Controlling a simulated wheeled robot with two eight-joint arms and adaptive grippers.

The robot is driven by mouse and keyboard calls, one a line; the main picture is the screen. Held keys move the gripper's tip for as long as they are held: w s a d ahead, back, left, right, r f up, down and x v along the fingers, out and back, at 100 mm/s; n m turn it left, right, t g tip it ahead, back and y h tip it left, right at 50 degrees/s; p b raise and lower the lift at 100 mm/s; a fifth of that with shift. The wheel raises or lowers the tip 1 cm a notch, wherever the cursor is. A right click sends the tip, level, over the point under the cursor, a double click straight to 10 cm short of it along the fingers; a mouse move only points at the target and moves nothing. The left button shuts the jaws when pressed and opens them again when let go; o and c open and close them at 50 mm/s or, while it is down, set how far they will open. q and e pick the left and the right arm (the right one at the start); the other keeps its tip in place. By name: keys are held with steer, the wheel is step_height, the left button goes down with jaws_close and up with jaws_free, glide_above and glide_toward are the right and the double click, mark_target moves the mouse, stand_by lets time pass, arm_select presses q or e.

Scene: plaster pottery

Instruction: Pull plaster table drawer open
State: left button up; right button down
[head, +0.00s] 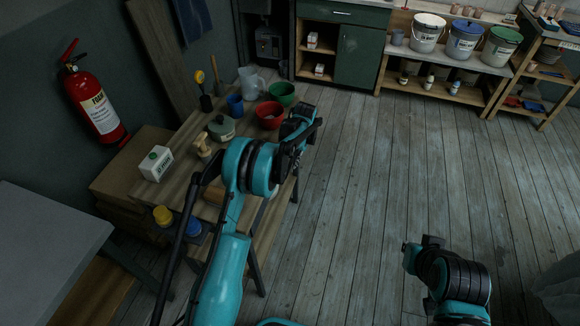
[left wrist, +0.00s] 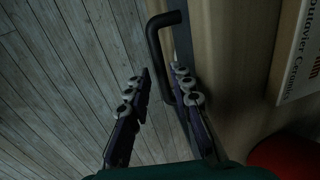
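The wooden plaster table (head: 185,125) stands left of centre in the head view. My left arm covers its near right side and hides most of the drawer front. In the left wrist view a black bar handle (left wrist: 154,45) stands out from the wooden front (left wrist: 212,60). My left gripper (left wrist: 161,78) is open, with one finger on each side of the lower part of the handle. I cannot tell whether either finger touches it. My right arm (head: 455,275) is low at the right in the head view, over the floor; its fingers are not clear.
A fire extinguisher (head: 95,100) hangs on the left wall. The plank floor (head: 400,170) right of the table is clear.

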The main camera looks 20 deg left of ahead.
arm_select(q)
steer(key=f, duration=0.2)
steer(key=shift+a+f, duration=0.25)
steer(key=shift+f, duration=0.05)
jaws_close()
